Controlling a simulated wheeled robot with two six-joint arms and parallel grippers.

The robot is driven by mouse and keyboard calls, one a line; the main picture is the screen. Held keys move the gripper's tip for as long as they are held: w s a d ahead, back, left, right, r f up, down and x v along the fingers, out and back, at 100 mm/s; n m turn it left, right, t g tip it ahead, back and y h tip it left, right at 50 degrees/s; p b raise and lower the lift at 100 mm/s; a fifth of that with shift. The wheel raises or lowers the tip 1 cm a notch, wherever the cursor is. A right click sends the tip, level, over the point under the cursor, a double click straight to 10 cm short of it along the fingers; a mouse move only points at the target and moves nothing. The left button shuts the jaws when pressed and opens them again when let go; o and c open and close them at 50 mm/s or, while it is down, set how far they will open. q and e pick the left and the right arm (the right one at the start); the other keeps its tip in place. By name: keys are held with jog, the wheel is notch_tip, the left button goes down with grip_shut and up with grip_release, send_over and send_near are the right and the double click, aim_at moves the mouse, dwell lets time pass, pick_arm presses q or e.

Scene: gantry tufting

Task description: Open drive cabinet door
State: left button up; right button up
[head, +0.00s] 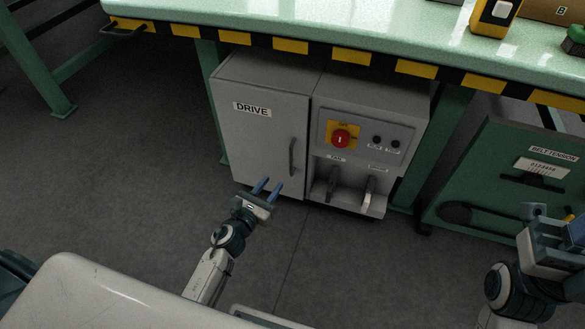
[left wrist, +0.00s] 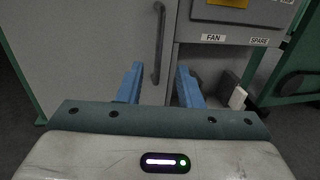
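The drive cabinet is grey and stands under the table. Its door (head: 257,130), marked DRIVE, looks shut. The dark upright handle (head: 292,156) is at the door's right edge; it also shows in the left wrist view (left wrist: 158,45). My left gripper (head: 268,187) is open and empty, with blue fingers, a little in front of and below the handle. In the left wrist view the handle lies ahead, between the two fingers (left wrist: 160,82), and they appear apart from it. My right gripper (head: 565,226) is partly in view at the lower right; its fingertips are not clear.
Right of the door is a panel with a red knob (head: 341,139) on yellow and two levers under FAN and SPARE labels. The table edge (head: 290,46) with yellow-black stripes overhangs the cabinet. A green belt tension unit (head: 490,178) stands at right. The floor at left is clear.

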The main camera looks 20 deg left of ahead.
pick_arm(q)
jog(key=x, duration=1)
grip_shut()
